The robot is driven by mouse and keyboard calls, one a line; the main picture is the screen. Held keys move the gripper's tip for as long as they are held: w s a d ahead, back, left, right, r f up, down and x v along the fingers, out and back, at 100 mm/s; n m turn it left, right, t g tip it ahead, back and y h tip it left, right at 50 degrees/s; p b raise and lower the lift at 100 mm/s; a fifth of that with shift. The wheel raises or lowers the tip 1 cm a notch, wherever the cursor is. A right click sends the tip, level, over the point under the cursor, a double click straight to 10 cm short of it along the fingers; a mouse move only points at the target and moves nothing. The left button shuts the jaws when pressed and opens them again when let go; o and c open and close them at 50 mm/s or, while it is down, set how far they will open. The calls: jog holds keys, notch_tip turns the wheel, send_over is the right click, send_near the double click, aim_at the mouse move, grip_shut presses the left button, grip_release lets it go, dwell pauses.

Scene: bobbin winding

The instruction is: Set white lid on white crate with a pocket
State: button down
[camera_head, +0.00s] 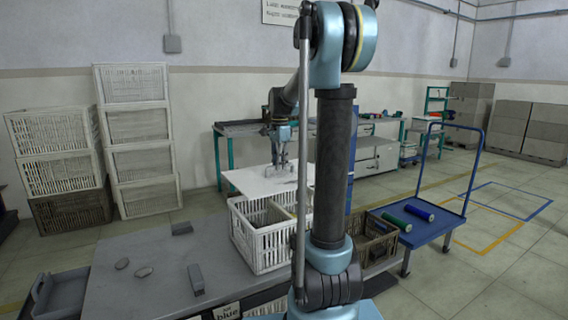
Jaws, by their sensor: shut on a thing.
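The white lid (250,183) is a flat pale panel behind and above the white crate (262,245). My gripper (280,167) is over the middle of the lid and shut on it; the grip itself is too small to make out. The lid looks roughly level, and its near edge overlaps the view of the crate's far rim. I cannot tell whether they touch. The white slatted crate is open at the top and stands at the far right of the grey table. My arm hides its right side, and its pocket cannot be made out clearly.
A brown crate (378,254) stands right of my arm. A blue cart (436,232) carries a green and a blue roll. Several small grey pieces lie on the grey table (150,295). Stacked white crates (135,125) stand by the wall at left.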

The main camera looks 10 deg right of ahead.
aim_at(283, 174)
jog(key=shift+w+d, duration=0.1)
jog(key=shift+d, duration=0.5)
jog(key=shift+f, duration=0.1)
jog(key=shift+f, duration=3.3)
jog(key=shift+f, duration=2.5)
jog(key=c, duration=1.5)
grip_release()
jog(key=shift+c, duration=0.2)
